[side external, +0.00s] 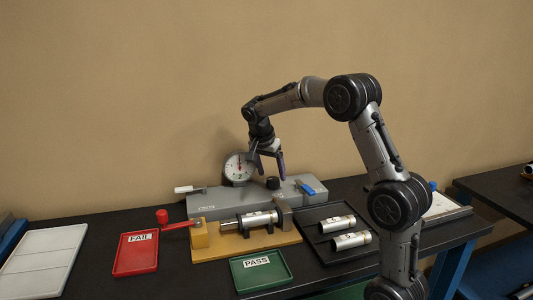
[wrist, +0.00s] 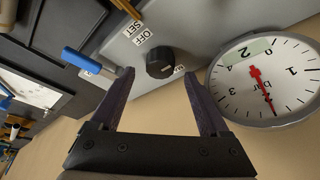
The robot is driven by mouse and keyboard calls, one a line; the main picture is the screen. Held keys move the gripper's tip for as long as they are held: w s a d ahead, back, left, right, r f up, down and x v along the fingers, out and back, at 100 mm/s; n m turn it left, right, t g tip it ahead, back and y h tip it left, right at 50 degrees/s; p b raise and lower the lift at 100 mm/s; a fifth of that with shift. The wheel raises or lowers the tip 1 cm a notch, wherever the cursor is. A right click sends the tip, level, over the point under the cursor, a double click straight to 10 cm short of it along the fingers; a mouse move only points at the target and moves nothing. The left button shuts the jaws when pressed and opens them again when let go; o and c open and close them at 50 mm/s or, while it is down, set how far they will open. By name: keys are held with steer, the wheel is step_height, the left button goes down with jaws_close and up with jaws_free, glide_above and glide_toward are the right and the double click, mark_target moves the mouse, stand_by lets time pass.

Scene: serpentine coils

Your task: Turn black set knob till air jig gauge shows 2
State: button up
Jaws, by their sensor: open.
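The black set knob (side external: 273,183) stands on top of the grey air jig (side external: 230,200). In the wrist view the knob (wrist: 160,62) lies just beyond and between my open fingertips, with a gap on both sides. My gripper (side external: 267,168) points down above the knob, open and empty. The round white gauge (side external: 238,167) stands left of the knob; in the wrist view the gauge (wrist: 265,82) appears upside down at the right. Its red needle points between 1 and 3; the numeral at its tip is not readable. A green tag on the dial reads 2.
A blue-handled lever (side external: 306,187) is right of the knob, a white-handled one (side external: 188,190) at the jig's left end. In front are a wooden fixture (side external: 215,245) holding a metal cylinder, a red FAIL tray (side external: 135,262), a green PASS tray (side external: 262,278) and a black tray (side external: 318,228) of cylinders.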

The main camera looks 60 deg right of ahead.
steer(key=v, duration=1.1)
steer(key=shift+r, duration=0.2)
steer(key=shift+a, duration=0.1)
steer(key=s+a+r+n+t, duration=0.35)
steer(key=s+a+r, duration=0.25)
steer(key=s+a, duration=0.45)
steer(key=s+a+f+n+t+y, duration=0.2)
steer(key=s+a+f+n+y, duration=0.2)
steer(key=s+a+f+n, duration=0.7)
steer(key=shift+s+a+f+n, duration=0.2)
steer(key=shift+s+f+n, duration=0.55)
steer(key=shift+f+n, duration=0.85)
